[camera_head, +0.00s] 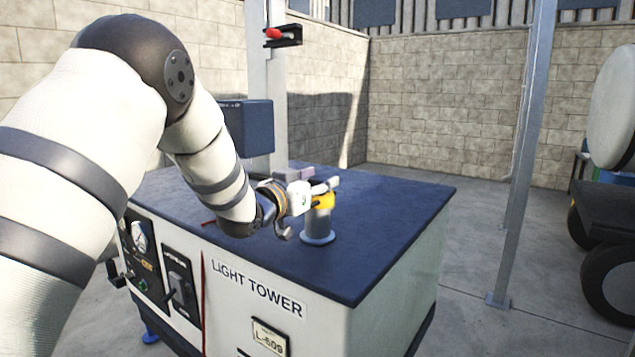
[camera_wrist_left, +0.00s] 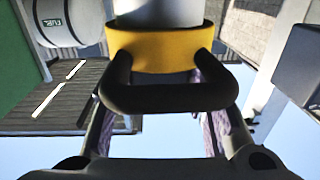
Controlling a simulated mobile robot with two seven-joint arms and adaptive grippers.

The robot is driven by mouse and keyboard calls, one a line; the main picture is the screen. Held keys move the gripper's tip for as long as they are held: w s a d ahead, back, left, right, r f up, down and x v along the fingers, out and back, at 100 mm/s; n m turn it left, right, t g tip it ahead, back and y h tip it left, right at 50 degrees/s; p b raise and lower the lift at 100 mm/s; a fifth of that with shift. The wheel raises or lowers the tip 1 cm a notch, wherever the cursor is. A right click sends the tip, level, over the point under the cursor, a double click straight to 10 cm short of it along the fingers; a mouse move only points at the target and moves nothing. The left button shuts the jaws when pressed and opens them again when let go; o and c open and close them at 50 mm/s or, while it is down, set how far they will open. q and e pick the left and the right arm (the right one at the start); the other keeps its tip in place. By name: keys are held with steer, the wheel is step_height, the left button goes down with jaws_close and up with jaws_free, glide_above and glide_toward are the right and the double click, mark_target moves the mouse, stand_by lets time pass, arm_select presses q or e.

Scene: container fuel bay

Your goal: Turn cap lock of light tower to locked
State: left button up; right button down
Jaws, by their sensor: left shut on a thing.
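The light tower (camera_head: 400,225) is a cabinet with a dark blue top and white sides lettered LIGHT TOWER. A short grey filler neck (camera_head: 317,226) stands upright on its top, with a yellow cap (camera_head: 322,202) on it. My left gripper (camera_head: 325,187) reaches in from the left at the cap's height and is shut on the cap, partly covering it. In the left wrist view the yellow cap (camera_wrist_left: 160,48) fills the upper middle, with a dark curved bar (camera_wrist_left: 168,98) across its near side. I cannot read the lock's position. My right gripper is out of view.
A mast (camera_head: 265,90) with a small red-tipped bracket rises behind the cabinet. A dark blue box (camera_head: 247,128) stands by it. A grey post (camera_head: 523,150) stands to the right. Wheeled equipment (camera_head: 608,250) is at the far right. The right part of the cabinet top is clear.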

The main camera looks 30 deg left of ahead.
arm_select(q)
steer(key=shift+m+h, duration=0.4)
steer(key=shift+h, duration=0.3)
steer(key=o, duration=1.2)
steer(key=shift+c, duration=0.2)
steer(key=s+a, duration=0.1)
steer(key=s, duration=1.1)
